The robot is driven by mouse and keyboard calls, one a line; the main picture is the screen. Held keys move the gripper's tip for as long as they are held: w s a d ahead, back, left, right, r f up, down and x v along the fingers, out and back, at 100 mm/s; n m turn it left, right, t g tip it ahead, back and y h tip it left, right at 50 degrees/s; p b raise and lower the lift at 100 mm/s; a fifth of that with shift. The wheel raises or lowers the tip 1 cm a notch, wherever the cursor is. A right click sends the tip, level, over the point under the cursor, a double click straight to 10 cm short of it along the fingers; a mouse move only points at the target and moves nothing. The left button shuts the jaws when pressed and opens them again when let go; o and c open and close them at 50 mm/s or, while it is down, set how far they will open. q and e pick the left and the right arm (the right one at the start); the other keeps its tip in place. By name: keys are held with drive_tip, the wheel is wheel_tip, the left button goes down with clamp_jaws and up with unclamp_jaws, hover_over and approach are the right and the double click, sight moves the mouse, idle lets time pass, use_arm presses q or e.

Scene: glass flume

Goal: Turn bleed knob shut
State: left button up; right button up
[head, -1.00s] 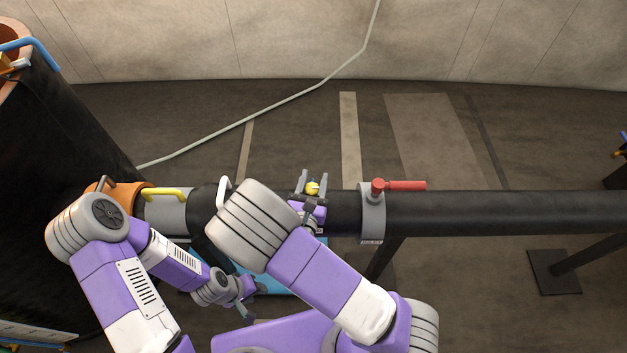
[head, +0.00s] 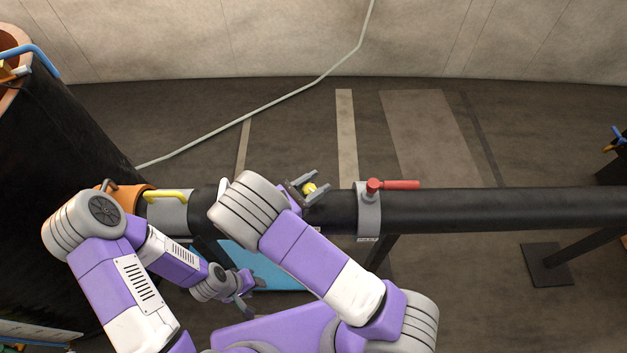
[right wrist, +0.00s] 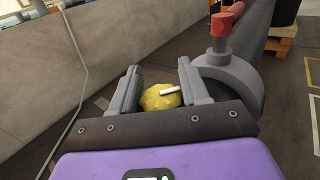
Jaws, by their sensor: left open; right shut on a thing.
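The bleed knob (head: 309,188) is small and yellow and sits on top of the black pipe (head: 480,210). It also shows in the right wrist view (right wrist: 160,97), with a white pointer mark on its face. My right gripper (head: 310,187) is at the knob with one finger on each side, shut on it. In the right wrist view the fingers partly hide the knob's sides. My left gripper (head: 246,286) is open and empty, low in front of the pipe, above or beside a blue surface (head: 265,272).
A red lever handle (head: 395,185) stands on a grey collar (head: 369,212) just right of the knob. A yellow lever (head: 168,195) and an orange flange (head: 127,200) are at the left. A large dark cylinder (head: 60,140) stands far left. Floor behind the pipe is mostly clear.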

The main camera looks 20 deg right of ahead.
drive_tip(key=m+g, duration=0.1)
drive_tip(key=g, duration=0.1)
drive_tip(key=m+g, duration=0.2)
drive_tip(key=m+g+h, duration=0.1)
drive_tip(key=g, duration=0.2)
drive_tip(key=shift+s+f+m, duration=0.1)
drive_tip(key=shift+s+m, duration=0.2)
drive_tip(key=shift+s, duration=0.05)
drive_tip(key=shift+s+m+g+y, duration=0.25)
drive_tip(key=shift+m+g+y, duration=0.2)
drive_tip(key=shift+m+g, duration=1.15)
drive_tip(key=shift+s+m+g+y, duration=0.2)
drive_tip(key=shift+m+g+y, duration=0.5)
drive_tip(key=shift+g, duration=1.5)
drive_tip(key=shift+m, duration=0.3)
drive_tip(key=o, duration=0.9)
drive_tip(key=shift+o, duration=0.2)
wheel_tip(320, 180, up, 10)
drive_tip(key=p, duration=0.3)
drive_tip(key=shift+p, duration=0.3)
